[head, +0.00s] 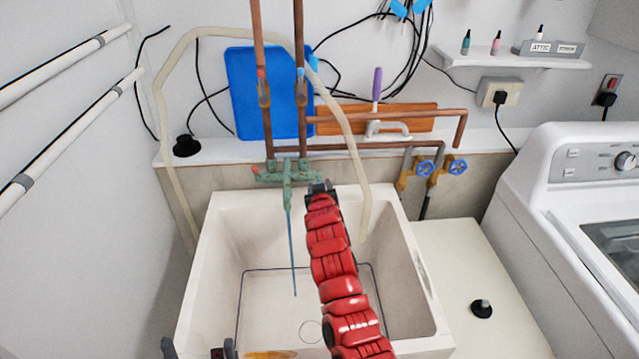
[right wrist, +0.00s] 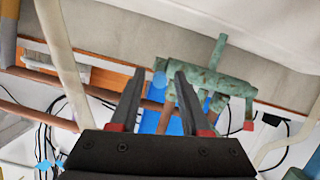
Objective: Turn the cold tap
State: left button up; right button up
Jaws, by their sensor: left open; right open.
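The green, worn mixer tap (head: 288,178) is on the wall above the white sink (head: 200,270). Its left handle has a red mark; its right side, by the right gripper, is partly hidden in the head view. My right gripper (head: 321,187), on the red arm, is open beside the tap's right end. In the right wrist view the tap body (right wrist: 195,77) shows beyond the open fingers (right wrist: 160,76). A round blue spot shows between the fingertips; contact cannot be told. My left gripper (head: 199,349) is open at the bottom edge, over the sink's front left.
Copper pipes (head: 299,30) run down to the tap. Two blue valve wheels (head: 457,167) sit right of the tap. A washing machine (head: 545,220) stands at the right. A blue board (head: 243,95) leans behind.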

jog(key=p+v, duration=0.6)
jog(key=v, duration=1)
jog(key=shift+p, duration=0.4)
jog(key=shift+a, duration=0.1)
